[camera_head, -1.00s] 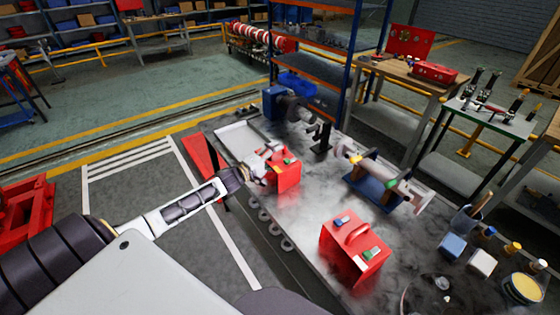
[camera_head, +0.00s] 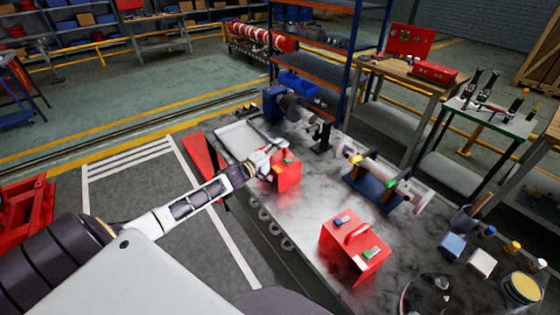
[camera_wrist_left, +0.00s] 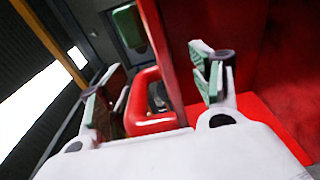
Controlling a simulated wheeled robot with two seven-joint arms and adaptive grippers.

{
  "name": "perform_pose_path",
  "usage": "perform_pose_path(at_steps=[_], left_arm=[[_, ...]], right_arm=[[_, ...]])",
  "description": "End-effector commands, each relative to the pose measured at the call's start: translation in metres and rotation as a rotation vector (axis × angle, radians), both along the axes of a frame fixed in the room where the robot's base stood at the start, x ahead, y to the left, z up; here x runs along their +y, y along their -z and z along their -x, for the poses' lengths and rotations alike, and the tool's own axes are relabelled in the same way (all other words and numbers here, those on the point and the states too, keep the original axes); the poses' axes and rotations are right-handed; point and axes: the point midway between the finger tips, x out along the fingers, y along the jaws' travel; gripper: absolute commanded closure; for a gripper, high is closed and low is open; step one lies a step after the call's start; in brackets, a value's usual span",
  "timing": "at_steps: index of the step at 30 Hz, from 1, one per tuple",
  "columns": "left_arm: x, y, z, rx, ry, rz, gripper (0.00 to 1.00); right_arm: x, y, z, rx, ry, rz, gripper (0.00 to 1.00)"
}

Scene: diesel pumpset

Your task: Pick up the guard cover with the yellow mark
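A red guard cover (camera_head: 287,178) with a green mark on top stands on the long grey bench. My left gripper (camera_head: 268,152) is over its near left side and hides part of its top, so I cannot see a yellow mark on it. In the left wrist view the cover's red handle (camera_wrist_left: 150,122) lies between the open fingers of my left gripper (camera_wrist_left: 158,92), with gaps visible beside it. A second red guard cover (camera_head: 341,262) stands nearer on the bench, with a handle, a blue mark and a green mark. My right gripper is not in view.
A light tray (camera_head: 236,141) lies behind my left gripper. A shaft assembly on a blue base (camera_head: 372,190), with yellow and green marks, stands right of the covers. Pots and blocks (camera_head: 482,262) crowd the right end. Bare bench (camera_head: 305,213) lies between the covers.

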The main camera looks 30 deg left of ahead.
Motion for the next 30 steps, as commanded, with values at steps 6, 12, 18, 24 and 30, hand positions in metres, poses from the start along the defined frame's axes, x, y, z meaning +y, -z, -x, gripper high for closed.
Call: perform_pose_path(at_steps=[6, 12, 18, 24, 30], left_arm=[[0.0, 0.0, 0.0, 0.001, 0.0, 0.0, 0.67], [0.0, 0.002, 0.0, 0.003, -0.001, -0.001, 0.93], [0.0, 0.0, 0.0, 0.001, 0.0, 0.0, 1.0], [0.0, 0.0, 0.0, 0.002, -0.001, -0.001, 1.0], [0.001, -0.011, 0.0, 0.001, 0.0, -0.001, 1.0]], right_arm=[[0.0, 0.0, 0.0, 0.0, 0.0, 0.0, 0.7], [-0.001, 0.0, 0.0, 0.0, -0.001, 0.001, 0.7], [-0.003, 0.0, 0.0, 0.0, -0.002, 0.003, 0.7], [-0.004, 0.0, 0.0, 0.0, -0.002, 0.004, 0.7], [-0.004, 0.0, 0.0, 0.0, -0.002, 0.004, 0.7]])
